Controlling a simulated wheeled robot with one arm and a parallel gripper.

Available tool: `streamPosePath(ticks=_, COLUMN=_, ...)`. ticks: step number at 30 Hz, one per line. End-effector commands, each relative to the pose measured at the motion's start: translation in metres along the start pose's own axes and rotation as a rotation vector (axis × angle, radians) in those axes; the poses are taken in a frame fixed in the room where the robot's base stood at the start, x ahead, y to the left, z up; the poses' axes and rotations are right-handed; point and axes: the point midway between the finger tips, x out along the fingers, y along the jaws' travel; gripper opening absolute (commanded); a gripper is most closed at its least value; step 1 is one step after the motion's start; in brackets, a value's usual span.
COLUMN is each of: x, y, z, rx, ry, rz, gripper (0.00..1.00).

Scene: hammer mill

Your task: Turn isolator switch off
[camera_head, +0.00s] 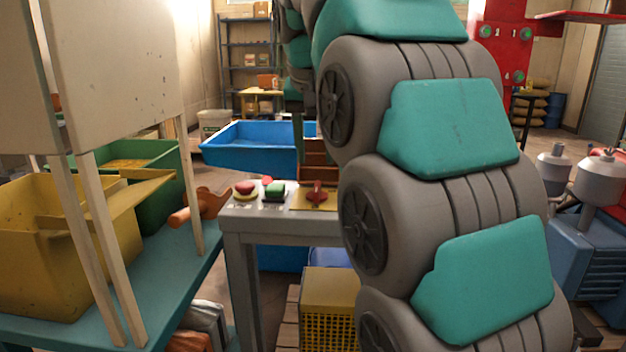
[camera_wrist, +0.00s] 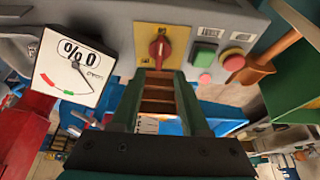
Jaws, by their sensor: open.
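The isolator switch is a red rotary knob on a yellow plate; it shows in the head view (camera_head: 317,194) at the right of the grey control panel's top. In the wrist view the red knob (camera_wrist: 160,47) lies just beyond my fingertips, its handle roughly along the picture's vertical. My gripper (camera_wrist: 158,74) is open with nothing between its dark green fingers, and its tips point toward the knob without visibly gripping it. In the head view only a narrow part of the gripper shows behind the panel; my arm hides the panel's right side.
A green button (camera_head: 276,191) and a red button (camera_head: 245,187) sit left of the switch on the panel (camera_head: 240,214). A dial gauge (camera_wrist: 75,68) is close by in the wrist view. A blue bin (camera_head: 250,150) and brown slatted object (camera_head: 318,158) stand behind.

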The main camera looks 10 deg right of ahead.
Motion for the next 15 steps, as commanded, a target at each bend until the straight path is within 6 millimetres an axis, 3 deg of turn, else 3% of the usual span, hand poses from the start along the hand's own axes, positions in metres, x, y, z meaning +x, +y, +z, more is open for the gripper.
streamPosePath(ticks=12, x=0.058, y=0.001, z=0.004, rx=0.000, ry=-0.006, rz=0.002, gripper=0.45)
streamPosePath(ticks=15, x=0.062, y=0.001, z=0.001, rx=0.000, ry=-0.002, rz=0.001, gripper=0.45)
